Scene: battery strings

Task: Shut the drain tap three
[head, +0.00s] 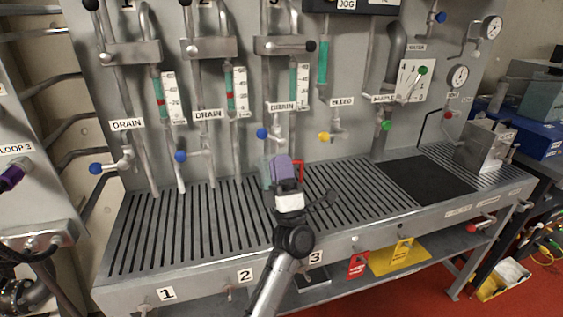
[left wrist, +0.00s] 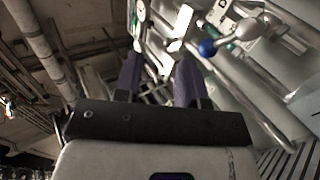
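Drain tap three is under the third DRAIN label (head: 281,106) on the grey panel; its blue ball knob (head: 262,133) sticks out to the left of the tap body. My left gripper (head: 281,160), with purple fingers, is just below and slightly right of that knob, apart from it. In the left wrist view the two purple fingers (left wrist: 159,62) stand apart with a gap and nothing held between them. A blue knob on a silver lever (left wrist: 207,47) shows right of the fingers there; I cannot tell for certain which tap it is. My right gripper is not in view.
Drain taps one (head: 95,168) and two (head: 181,156) have blue knobs to the left. A yellow bleed knob (head: 324,137) is to the right. A pale green clear object (head: 264,172) and a red frame (head: 301,170) flank my gripper. The slatted bench (head: 170,235) lies below.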

